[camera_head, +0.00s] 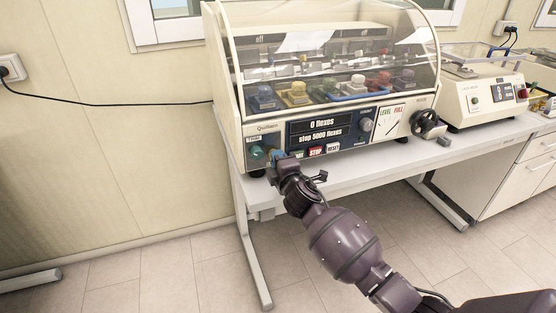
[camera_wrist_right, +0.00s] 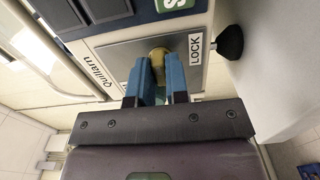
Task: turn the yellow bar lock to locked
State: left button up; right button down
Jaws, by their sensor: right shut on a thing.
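The yellow bar lock (camera_wrist_right: 158,54) sits on a grey metal plate at the front of the machine, beside a label reading LOCK. Only its brassy rounded end shows between the fingertips in the wrist view, so its full turn position is hidden. My right gripper (camera_wrist_right: 157,66) has its two blue fingers closed on the lock, one on each side. In the head view my right gripper (camera_head: 276,156) reaches the lower left of the front panel and covers the lock. My left gripper is not in view.
The flex machine (camera_head: 225,100) has a clear curved hood over several shoe samples. A green knob (camera_head: 257,152), a red STOP button (camera_head: 316,152) and a RESET button sit near the gripper. A black handwheel (camera_head: 424,122) is at right. A second machine (camera_head: 470,100) stands beyond.

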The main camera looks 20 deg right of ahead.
jog(key=c, duration=1.1)
grip_release()
jog(key=s, duration=1.1)
jog(key=shift+d+p, duration=0.2)
jog(key=shift+p, duration=0.1)
jog(key=shift+w, duration=0.1)
jog(key=s+d+f+m+g, duration=0.2)
jog(key=s+f+m, duration=0.3)
jog(key=s+f, duration=0.2)
jog(key=s+d+f+m+g, duration=0.2)
jog(key=s+f+m, duration=0.4)
jog(key=s, duration=0.4)
jog(key=s+d+f+m+g, duration=0.2)
jog(key=s+f+m, duration=0.4)
jog(key=s, duration=0.3)
jog(key=shift+s+d+f+h, duration=0.2)
jog(key=shift+d+f, duration=0.05)
jog(key=shift+f, duration=0.15)
jog(key=shift+s+d+f+h, duration=0.15)
jog(key=shift+d+f+h, duration=0.05)
jog(key=shift+f, duration=0.2)
